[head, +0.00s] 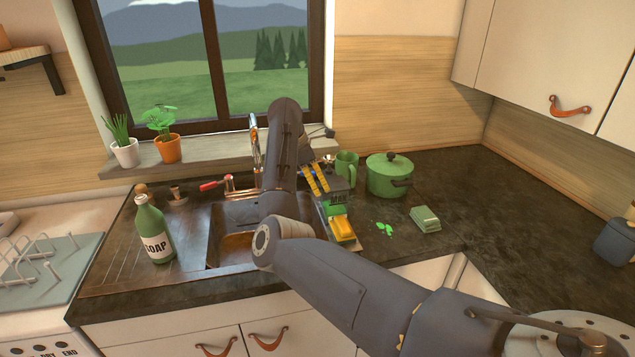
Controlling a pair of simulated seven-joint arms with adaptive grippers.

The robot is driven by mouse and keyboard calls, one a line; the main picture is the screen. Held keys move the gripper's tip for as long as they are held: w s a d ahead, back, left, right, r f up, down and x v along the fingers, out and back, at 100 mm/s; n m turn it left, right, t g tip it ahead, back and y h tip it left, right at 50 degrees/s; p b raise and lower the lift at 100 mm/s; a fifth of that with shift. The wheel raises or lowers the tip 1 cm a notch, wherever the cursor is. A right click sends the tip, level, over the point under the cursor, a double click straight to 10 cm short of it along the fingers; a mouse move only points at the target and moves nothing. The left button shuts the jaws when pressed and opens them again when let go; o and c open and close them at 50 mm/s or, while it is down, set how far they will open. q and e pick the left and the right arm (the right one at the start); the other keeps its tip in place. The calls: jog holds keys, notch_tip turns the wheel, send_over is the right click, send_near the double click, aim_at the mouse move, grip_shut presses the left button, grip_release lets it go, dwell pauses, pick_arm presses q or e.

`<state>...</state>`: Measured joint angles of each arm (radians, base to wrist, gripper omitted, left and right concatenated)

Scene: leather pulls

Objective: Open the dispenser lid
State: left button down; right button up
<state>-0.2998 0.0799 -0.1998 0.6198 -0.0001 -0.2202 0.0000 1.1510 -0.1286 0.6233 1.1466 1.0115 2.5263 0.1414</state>
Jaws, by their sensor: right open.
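My right gripper (316,184) hangs open beside the sink, with yellow-striped fingers pointing down. Right below it stands a small dark grey and green unit (335,207), probably the dispenser. The fingers overlap its upper edge in the picture, and I cannot tell whether they touch it. Its lid is too small and partly covered to make out. A yellow sponge (343,229) sits at its front. A green soap bottle (153,230) stands upright left of the sink. My left gripper is not in view.
My right arm covers part of the sink (232,215) and the tap (256,150). A green mug (346,166) and lidded pot (389,175) stand behind right of the unit. A light green block (425,218) lies right. The right counter (500,220) is mostly clear.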

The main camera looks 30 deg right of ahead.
grip_shut()
dwell(0.4)
dwell(0.4)
